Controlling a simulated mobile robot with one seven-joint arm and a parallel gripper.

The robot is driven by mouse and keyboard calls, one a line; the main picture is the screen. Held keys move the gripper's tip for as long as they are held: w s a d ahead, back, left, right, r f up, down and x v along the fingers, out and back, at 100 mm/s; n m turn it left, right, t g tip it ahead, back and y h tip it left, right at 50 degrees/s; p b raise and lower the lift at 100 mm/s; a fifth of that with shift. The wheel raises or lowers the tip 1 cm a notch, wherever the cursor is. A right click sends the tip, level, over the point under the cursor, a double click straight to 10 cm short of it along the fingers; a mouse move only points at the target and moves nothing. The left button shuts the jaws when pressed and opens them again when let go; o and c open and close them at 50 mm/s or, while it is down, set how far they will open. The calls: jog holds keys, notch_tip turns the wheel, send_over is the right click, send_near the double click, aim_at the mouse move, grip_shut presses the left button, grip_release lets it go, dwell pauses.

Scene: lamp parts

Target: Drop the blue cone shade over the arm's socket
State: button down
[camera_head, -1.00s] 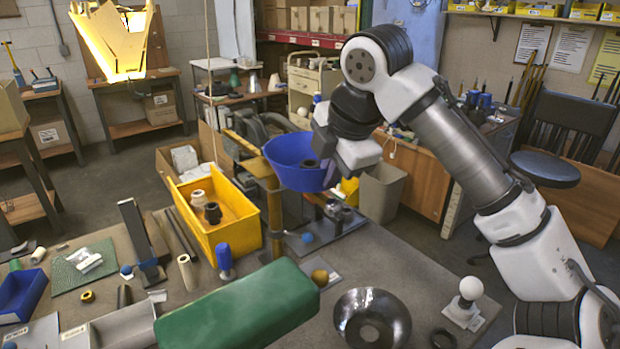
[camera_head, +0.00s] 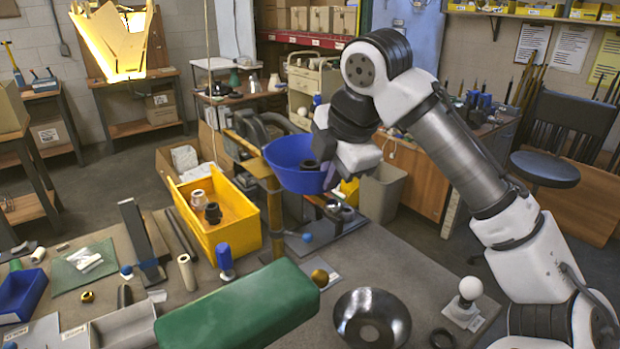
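The blue cone shade (camera_head: 287,178) is off the table, wide side up, near the top of a tan upright post (camera_head: 275,222). My gripper (camera_head: 330,176) is at the right rim of the shade and appears shut on it; the fingers are partly hidden. A dark ring-like part (camera_head: 309,165) shows inside the shade on its right side. I cannot tell whether it belongs to the shade or is the socket. A tan bar (camera_head: 241,143) runs from the post top to the back left. The arm's socket is not clearly visible.
A yellow bin (camera_head: 224,236) with small parts stands left of the post. A dark metal bowl (camera_head: 372,318), a white ball on a base (camera_head: 470,290) and a green block (camera_head: 238,308) are in front. The right middle of the table (camera_head: 400,260) is clear.

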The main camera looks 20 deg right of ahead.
jog(key=c, duration=1.6)
grip_release()
